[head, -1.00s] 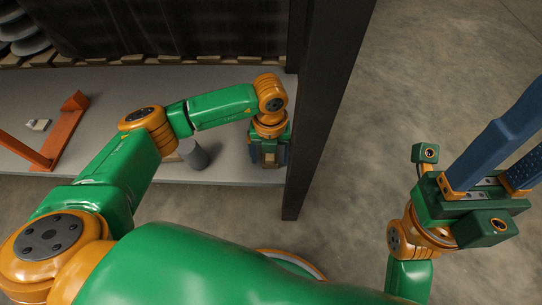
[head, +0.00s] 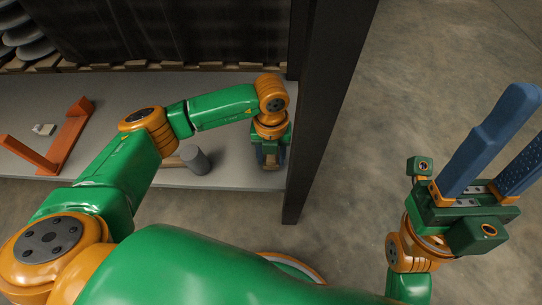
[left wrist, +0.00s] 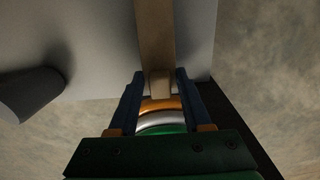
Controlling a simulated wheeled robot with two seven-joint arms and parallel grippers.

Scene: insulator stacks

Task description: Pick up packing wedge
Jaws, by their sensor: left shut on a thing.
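The packing wedge is a tan wooden block (left wrist: 154,35). In the left wrist view it runs upward from between the blue fingers of my left gripper (left wrist: 159,78), over the grey shelf. In the head view my left gripper (head: 270,158) points down at the shelf's right end, beside the dark post. It is shut on the wedge, of which only a little shows there. I cannot tell whether the wedge still touches the shelf. My right gripper (head: 520,125) is open and empty over the floor at the right, its blue fingers apart.
A mallet with a grey head (head: 195,160) lies on the shelf (head: 225,172) just left of my left gripper. An orange bracket (head: 68,135) and a small white object (head: 43,129) lie farther left. A dark post (head: 322,100) stands close on the right.

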